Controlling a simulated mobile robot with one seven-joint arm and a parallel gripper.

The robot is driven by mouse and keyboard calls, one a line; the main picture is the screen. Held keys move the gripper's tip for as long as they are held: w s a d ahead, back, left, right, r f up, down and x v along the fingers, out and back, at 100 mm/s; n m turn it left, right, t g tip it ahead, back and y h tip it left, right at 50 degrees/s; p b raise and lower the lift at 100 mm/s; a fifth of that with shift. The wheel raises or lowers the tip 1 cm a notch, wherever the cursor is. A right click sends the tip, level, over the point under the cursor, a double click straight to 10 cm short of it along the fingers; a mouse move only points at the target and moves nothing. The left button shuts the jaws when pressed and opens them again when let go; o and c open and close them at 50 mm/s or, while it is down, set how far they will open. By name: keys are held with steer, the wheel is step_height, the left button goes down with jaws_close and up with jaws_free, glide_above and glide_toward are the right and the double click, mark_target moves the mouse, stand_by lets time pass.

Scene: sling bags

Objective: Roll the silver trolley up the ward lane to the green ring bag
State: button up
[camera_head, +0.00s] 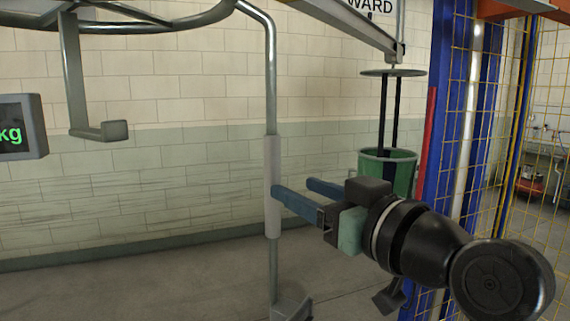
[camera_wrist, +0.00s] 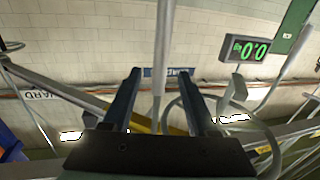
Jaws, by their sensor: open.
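A silver tubular frame, which I take to be the trolley, shows in the head view with a curved top and an upright pole (camera_head: 272,90). The pole carries a pale grey sleeve (camera_head: 272,170). My gripper (camera_head: 295,190) has blue fingers, open and pointing at the sleeve. In the wrist view a grey pole (camera_wrist: 163,40) runs between the two fingers (camera_wrist: 160,76); I cannot tell whether either touches it. The green ring bag (camera_head: 402,172) hangs behind my gripper, below a flat disc (camera_head: 392,72). Part of the bag is hidden by my wrist.
A WARD sign (camera_head: 372,8) and an overhead rail (camera_head: 350,25) are above the bag. Blue posts (camera_head: 446,130) with yellow mesh stand at right. A scale display (camera_head: 14,127) is at left, reading 0.0 in the wrist view (camera_wrist: 248,49). Floor (camera_head: 150,280) at left is clear.

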mark_target(276, 178)
steer(key=p+x, duration=0.4)
steer(key=x, duration=0.5)
steer(key=shift+w+a+r, duration=0.1)
steer(key=shift+w+a, duration=0.45)
steer(key=shift+w, duration=0.3)
jaws_close()
stand_by(0.4)
